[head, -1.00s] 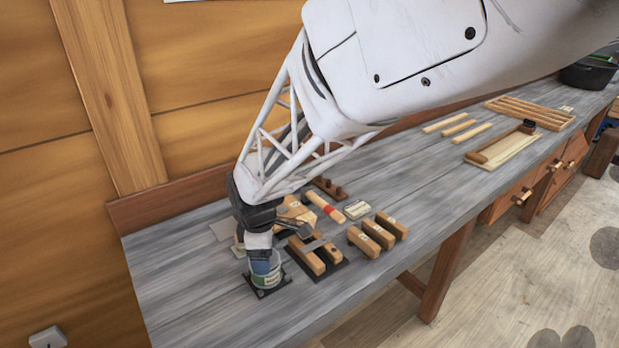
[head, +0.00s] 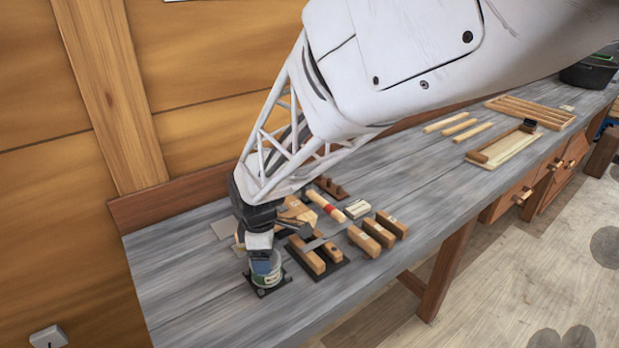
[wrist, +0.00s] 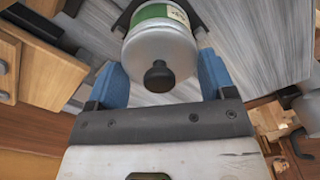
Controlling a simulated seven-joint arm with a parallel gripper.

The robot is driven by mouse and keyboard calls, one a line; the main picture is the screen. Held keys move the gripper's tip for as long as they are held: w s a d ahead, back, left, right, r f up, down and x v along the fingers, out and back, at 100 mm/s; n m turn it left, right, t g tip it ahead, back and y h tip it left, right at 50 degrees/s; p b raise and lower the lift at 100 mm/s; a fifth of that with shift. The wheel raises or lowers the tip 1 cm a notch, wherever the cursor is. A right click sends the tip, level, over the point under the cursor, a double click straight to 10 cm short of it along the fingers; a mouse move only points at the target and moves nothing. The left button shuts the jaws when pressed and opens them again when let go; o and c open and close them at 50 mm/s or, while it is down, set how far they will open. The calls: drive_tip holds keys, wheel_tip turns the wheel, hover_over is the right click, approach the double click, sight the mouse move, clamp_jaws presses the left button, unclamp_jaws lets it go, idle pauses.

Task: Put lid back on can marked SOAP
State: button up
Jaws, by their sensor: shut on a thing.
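A pale can with a green label (wrist: 165,12) stands on a small black base (head: 283,287) at the near left end of the bench; the label's lettering is too small to read. A grey lid with a round black knob (wrist: 158,75) is at the can's top in the wrist view. My gripper (head: 264,264) points down at the can. Its blue fingers (wrist: 160,85) are on either side of the lid and shut on it. The lid appears in line with the can, but I cannot tell whether it is fully seated.
Close to the right of the can are a dark tray with wooden blocks (head: 306,256), more wooden blocks (head: 371,235) and a red-banded wooden stick (head: 325,206). A wooden wall stands behind. The bench is clear at the front left.

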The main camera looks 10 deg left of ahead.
drive_tip(key=o, duration=0.9)
drive_tip(key=shift+r, duration=0.15)
drive_tip(key=shift+r, duration=3.35)
drive_tip(key=shift+c, duration=0.4)
clamp_jaws()
